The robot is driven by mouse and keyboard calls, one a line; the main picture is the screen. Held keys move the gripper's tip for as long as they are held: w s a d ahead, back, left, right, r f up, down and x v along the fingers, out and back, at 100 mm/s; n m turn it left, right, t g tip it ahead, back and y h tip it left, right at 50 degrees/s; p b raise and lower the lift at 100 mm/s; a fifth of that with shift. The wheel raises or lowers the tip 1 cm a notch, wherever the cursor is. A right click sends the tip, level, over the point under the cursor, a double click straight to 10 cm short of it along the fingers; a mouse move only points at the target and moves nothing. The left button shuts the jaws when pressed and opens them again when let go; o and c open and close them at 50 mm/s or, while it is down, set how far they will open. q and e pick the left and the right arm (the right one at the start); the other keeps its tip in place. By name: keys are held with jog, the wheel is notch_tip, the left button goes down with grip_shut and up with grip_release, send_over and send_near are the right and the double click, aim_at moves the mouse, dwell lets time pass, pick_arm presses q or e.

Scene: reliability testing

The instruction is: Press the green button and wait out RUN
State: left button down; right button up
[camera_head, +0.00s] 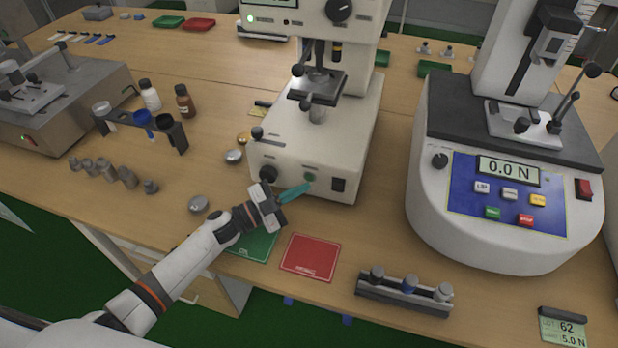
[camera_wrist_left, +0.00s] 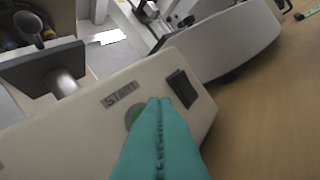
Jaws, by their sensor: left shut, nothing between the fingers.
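The white hardness tester (camera_head: 318,135) stands at the middle of the bench. Its round green button (camera_head: 309,177) is on the low front face. In the left wrist view the button (camera_wrist_left: 132,116) sits below a START label, partly hidden by my fingers. My left gripper (camera_head: 307,185) is shut and empty, its teal fingers pointing at the front face. In the left wrist view the fingertips (camera_wrist_left: 160,101) overlap the button's right edge; I cannot tell whether they touch it. The tester's display (camera_head: 272,3) is cut off at the top and unreadable. My right gripper is not in view.
A black switch (camera_head: 338,185) is right of the button. A force tester (camera_head: 500,215) reading 0.0 N stands to the right. Green (camera_head: 252,246) and red (camera_head: 310,257) mats, a weight rack (camera_head: 404,294) and small bottles (camera_head: 185,101) are nearby.

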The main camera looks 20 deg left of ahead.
pick_arm(q)
jog(key=shift+w, duration=0.1)
dwell(0.7)
jog(key=shift+w, duration=0.35)
jog(key=shift+w+b, duration=0.3)
jog(key=shift+w, duration=0.05)
dwell(0.6)
dwell(0.3)
jog(key=shift+s+p, duration=0.45)
jog(key=shift+s, duration=0.35)
jog(key=shift+s, duration=0.25)
jog(key=shift+s+a+p, duration=0.1)
jog(key=shift+s+p, duration=1.1)
jog(key=shift+s, duration=1.05)
